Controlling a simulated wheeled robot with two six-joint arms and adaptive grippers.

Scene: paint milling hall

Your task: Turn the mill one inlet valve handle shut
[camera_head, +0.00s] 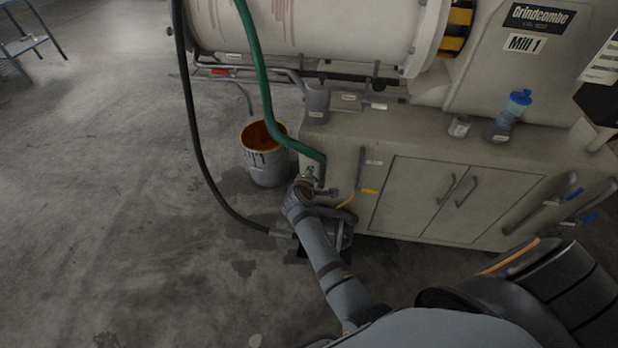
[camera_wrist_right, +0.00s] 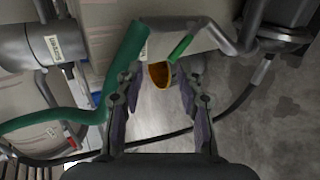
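The mill one inlet valve handle appears to be a short green-sleeved lever (camera_wrist_right: 180,48) on a grey pipe in the right wrist view. In the head view a small green part (camera_head: 311,173) shows by the pipe at the cabinet's left end, beside the green hose (camera_head: 262,85). My right gripper (camera_wrist_right: 151,82) is open, its two dark fingers apart with nothing held between them. The lever appears just beyond its fingertips, nearer the right finger; I cannot tell if they touch. In the head view my right gripper (camera_head: 303,187) is small and partly hidden by its wrist. My left gripper is not visible.
A grey bucket with an orange inside (camera_head: 265,160) stands on the floor left of the cabinet (camera_head: 440,150). A black hose (camera_head: 200,150) runs to the pump at floor level.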

